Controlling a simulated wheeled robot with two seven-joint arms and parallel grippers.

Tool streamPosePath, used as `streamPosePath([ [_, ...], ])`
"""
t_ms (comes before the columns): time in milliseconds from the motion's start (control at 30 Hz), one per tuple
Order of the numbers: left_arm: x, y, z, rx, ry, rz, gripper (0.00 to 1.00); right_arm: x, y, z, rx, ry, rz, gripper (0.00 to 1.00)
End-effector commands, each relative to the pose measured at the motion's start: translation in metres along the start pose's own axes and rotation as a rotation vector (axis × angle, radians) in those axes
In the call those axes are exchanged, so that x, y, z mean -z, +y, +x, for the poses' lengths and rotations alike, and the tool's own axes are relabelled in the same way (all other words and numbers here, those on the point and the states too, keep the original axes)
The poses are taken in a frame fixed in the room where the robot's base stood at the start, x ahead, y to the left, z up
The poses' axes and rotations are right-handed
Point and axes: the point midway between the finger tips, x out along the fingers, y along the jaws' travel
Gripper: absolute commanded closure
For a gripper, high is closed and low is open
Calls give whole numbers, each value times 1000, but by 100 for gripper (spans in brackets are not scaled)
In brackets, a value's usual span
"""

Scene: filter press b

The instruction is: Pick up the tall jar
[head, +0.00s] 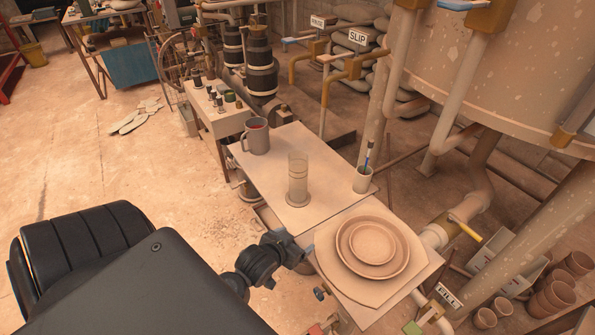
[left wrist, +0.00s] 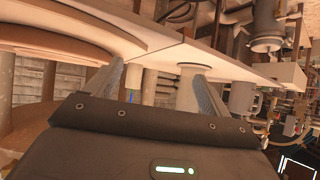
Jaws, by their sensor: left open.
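The tall jar (head: 297,180) is a clear, slim cylinder with a wider round base. It stands upright on the pale table (head: 262,168), near the middle. My left gripper (head: 303,250) is at the table's near edge, in front of the jar and apart from it. In the left wrist view, which is upside down, its two fingers (left wrist: 150,92) are spread with nothing between them. The jar (left wrist: 188,82) shows beyond the right-hand finger, which partly hides it. My right gripper is not in view.
A grey mug (head: 256,138) stands behind the jar to the left. A cup with a brush (head: 362,180) stands to its right. Stacked round plates (head: 372,243) lie on a board right of my gripper. Pipes and a large tank (head: 500,70) stand at the right.

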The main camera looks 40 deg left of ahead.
Motion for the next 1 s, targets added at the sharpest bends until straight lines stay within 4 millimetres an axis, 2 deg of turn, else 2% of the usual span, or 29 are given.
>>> streamPosePath([
  [33, 10, -10, 11, 19, 61, -16, 18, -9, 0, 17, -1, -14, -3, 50],
  [200, 54, -49, 39, 83, 315, -63, 18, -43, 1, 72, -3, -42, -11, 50],
  [300, 76, -71, 46, 116, 454, -80, 18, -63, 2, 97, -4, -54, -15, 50],
  [400, 90, -84, 48, 134, 544, -86, 18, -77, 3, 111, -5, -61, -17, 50],
  [667, 101, -93, 49, 147, 608, -88, 18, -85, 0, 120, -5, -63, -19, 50],
  [1000, 127, -101, 87, 146, 607, -87, 18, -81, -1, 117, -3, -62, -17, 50],
])
